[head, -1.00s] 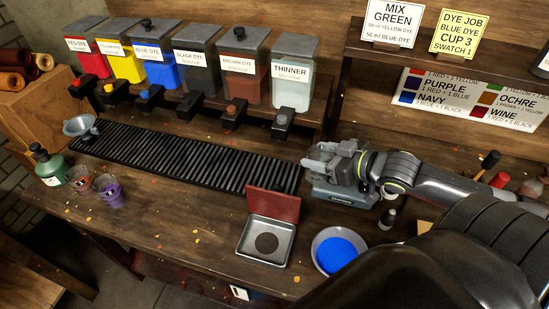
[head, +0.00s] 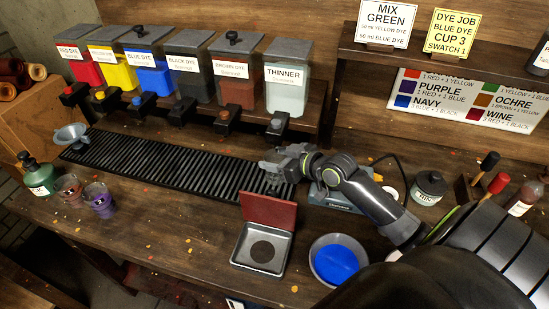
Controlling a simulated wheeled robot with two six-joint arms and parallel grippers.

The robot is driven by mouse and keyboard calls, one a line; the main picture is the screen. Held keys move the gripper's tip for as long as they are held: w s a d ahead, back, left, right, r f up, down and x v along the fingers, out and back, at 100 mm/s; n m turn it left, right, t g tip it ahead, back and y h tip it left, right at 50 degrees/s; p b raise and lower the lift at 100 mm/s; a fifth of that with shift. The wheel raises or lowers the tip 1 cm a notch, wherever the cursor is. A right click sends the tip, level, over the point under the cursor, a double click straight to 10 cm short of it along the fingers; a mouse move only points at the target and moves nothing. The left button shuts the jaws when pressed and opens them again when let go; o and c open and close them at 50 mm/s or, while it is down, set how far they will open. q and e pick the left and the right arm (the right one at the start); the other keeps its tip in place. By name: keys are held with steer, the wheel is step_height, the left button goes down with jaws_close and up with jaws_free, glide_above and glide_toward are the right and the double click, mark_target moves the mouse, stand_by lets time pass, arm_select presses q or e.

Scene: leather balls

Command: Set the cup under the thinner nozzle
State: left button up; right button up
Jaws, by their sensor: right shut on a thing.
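The thinner dispenser (head: 286,97) is a clear-sided tank with a dark lid, rightmost in the row on the shelf. Its nozzle (head: 277,124) juts forward over the black slatted drip rack (head: 190,163). My right gripper (head: 273,168) is at the rack's right end, just below and in front of that nozzle. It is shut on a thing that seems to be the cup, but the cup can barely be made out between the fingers. I cannot tell whether it touches the rack. My left gripper is out of view.
A grey scale (head: 335,200) stands beneath my right forearm. An open tin with a red lid (head: 268,212) and a bowl of blue dye (head: 338,260) are in front.

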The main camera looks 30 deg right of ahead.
steer(key=shift+w+a+f, duration=0.15)
steer(key=shift+w+f, duration=0.05)
steer(key=shift+w, duration=0.1)
steer(key=shift+s, duration=0.1)
steer(key=shift+f, duration=0.15)
steer(key=o, duration=1)
steer(key=shift+o, duration=0.2)
